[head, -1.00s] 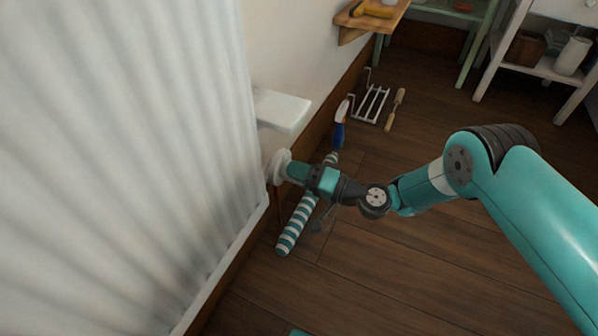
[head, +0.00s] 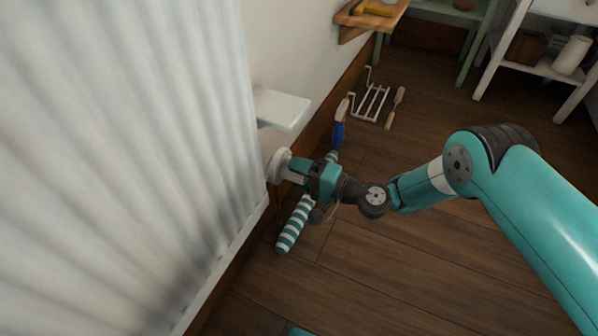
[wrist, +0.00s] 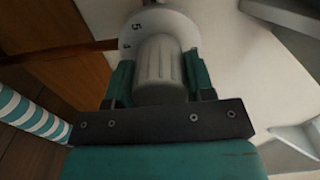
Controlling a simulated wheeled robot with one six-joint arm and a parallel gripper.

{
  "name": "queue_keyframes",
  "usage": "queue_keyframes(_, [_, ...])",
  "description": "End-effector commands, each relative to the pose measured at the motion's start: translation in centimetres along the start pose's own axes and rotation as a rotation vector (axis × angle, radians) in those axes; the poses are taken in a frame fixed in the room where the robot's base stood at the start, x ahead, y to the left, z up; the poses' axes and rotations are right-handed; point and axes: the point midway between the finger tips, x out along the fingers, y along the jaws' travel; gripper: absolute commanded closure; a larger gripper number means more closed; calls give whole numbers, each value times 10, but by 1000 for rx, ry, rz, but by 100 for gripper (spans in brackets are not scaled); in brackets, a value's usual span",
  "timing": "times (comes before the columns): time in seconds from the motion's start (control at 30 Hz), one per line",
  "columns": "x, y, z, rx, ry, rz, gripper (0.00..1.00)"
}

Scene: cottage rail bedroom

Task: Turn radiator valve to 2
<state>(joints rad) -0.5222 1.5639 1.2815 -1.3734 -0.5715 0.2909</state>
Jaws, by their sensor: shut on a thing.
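The radiator valve is a pale ribbed knob (wrist: 160,70) in front of a white round dial (wrist: 181,26). The figure 5 shows near the dial's top left with a smaller figure, seemingly 4, below it. The rest of the dial's marks are hidden or unreadable. My gripper (wrist: 160,80) is shut on the knob, with one teal finger on each side of it. In the head view the white valve (head: 279,166) stands at the radiator's lower right edge, and my gripper (head: 298,172) reaches it from the right.
The white radiator (head: 120,150) fills the left. A small white shelf (head: 281,108) juts from the wall just above the valve. A teal-striped roll (head: 294,226) lies on the floor below my gripper.

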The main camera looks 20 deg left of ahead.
Motion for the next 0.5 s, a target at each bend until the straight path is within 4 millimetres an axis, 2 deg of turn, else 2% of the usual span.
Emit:
queue_keyframes(0.13, [0,1,1,2,-3,2,75])
queue_keyframes(0.17, [0,1,1,2,-3,2,49])
queue_keyframes(0.27, [0,1,1,1,-2,2,26])
queue_keyframes(0.5, [0,0,0,-1,-1,1,26])
